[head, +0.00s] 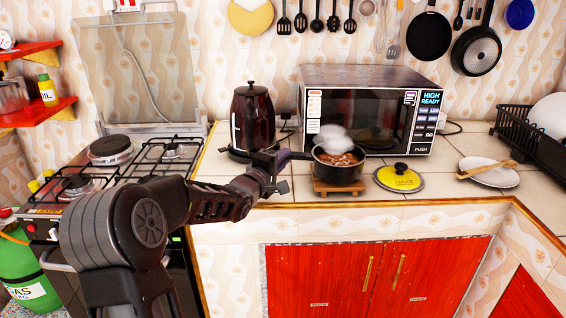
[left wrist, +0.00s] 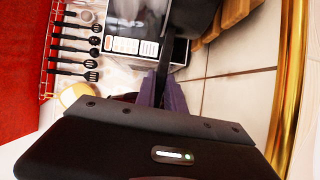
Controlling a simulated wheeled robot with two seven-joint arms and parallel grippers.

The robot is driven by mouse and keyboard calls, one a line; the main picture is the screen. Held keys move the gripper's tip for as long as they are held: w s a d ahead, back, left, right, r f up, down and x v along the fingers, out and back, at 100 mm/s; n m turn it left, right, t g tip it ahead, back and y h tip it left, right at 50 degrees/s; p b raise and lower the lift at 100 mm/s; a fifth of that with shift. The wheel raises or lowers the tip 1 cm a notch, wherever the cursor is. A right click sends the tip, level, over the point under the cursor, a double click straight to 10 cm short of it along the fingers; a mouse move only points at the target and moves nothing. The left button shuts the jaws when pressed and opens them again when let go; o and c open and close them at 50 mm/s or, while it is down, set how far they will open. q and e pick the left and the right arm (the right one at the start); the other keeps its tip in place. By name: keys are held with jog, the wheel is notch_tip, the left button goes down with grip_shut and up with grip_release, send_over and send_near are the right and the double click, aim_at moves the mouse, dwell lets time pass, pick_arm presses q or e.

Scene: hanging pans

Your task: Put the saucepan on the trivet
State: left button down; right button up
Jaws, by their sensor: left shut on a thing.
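The dark saucepan (head: 338,172) holds a reddish-brown stew, with white steam above it. It is upright over the wooden trivet (head: 340,188), near the counter's front edge; its base looks to be at the trivet's top, but I cannot tell whether it bears on it. My left gripper (head: 285,157) is shut on the saucepan's handle, to the left of the pan. In the left wrist view, the purple fingers (left wrist: 165,96) close around the dark handle, and the trivet's wooden slats (left wrist: 232,14) show beside the pan. My right gripper is not in view.
A yellow-rimmed lid (head: 399,180) lies right of the trivet. A microwave (head: 330,103) stands behind, and a dark red kettle (head: 253,118) behind left. A gas stove (head: 125,163) is at the left. A plate with a wooden utensil (head: 489,175) lies at the right.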

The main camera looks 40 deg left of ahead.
pick_arm(q)
jog(key=shift+f, duration=0.2)
jog(key=c, duration=1.8)
grip_release()
jog(key=shift+f, duration=0.2)
jog(key=shift+c, duration=0.2)
jog(key=o, duration=0.4)
jog(key=shift+r, duration=0.1)
jog(key=shift+r, duration=0.15)
jog(key=s+d, duration=0.2)
jog(key=s, duration=1)
jog(key=shift+r, duration=0.15)
